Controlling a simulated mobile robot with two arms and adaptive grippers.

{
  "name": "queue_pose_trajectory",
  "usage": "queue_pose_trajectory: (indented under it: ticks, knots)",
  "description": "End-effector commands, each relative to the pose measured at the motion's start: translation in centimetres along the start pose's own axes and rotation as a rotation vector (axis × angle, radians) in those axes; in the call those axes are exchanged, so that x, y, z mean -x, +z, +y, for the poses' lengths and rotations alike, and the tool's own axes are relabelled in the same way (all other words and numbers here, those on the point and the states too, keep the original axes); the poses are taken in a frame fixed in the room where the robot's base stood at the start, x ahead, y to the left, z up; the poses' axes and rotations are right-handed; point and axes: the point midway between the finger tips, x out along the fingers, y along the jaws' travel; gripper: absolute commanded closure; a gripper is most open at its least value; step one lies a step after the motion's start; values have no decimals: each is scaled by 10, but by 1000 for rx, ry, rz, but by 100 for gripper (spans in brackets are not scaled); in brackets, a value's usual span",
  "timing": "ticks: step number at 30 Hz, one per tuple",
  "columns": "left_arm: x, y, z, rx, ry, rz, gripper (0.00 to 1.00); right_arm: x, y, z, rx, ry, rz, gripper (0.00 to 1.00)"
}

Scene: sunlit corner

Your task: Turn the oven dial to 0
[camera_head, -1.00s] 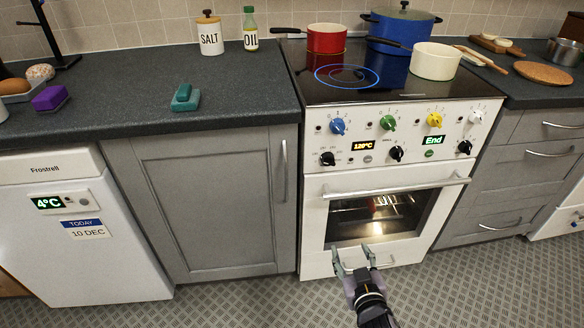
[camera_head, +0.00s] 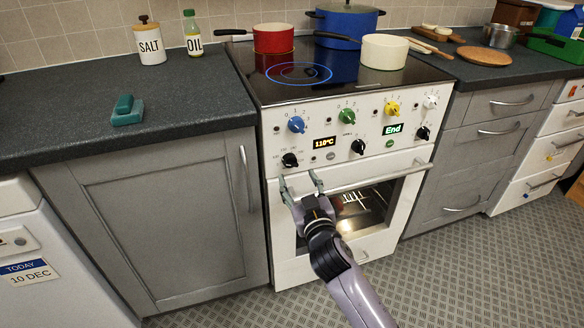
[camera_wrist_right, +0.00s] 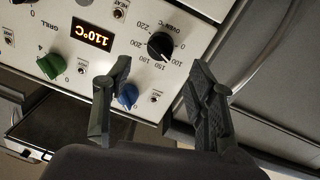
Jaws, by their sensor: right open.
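The oven dial (camera_head: 289,160) is a black knob at the lower left of the white oven's control panel. The right wrist view shows the picture upside down, with the same dial (camera_wrist_right: 160,46) ringed by numbers and labelled OVEN °C. Its white pointer is hard to read, seemingly toward the 100 side. The display (camera_head: 324,142) reads 110°C. My right gripper (camera_head: 301,181) is open just below the dial in the head view. In the wrist view, the dial lies beyond the gap between the fingertips (camera_wrist_right: 160,66), apparently not gripped. My left gripper is not in view.
A blue knob (camera_head: 296,125) and a green knob (camera_head: 347,116) sit higher on the panel. Another black knob (camera_head: 358,147) is to the right. The oven door handle (camera_head: 375,170) runs below the panel, close to my gripper. Pots stand on the hob.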

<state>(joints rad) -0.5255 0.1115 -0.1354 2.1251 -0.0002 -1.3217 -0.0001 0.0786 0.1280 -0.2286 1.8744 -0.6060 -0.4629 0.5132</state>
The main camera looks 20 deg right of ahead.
Motion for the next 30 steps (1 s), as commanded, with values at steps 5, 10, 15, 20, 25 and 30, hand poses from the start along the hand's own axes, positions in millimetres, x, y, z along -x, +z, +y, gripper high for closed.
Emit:
queue_pose_trajectory:
  ticks: [5,10,15,20,25,30]
  knots:
    - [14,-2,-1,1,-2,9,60,-35,0,0,1,0,2,48]
    - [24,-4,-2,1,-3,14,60,-57,1,0,1,0,0,48]
    - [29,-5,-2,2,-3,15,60,-66,0,0,0,0,-1,48]
    - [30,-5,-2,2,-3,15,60,-67,0,0,0,0,0,48]
    - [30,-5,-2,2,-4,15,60,-66,0,0,0,0,-1,52]
    - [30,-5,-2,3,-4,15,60,-66,0,0,0,0,-1,63]
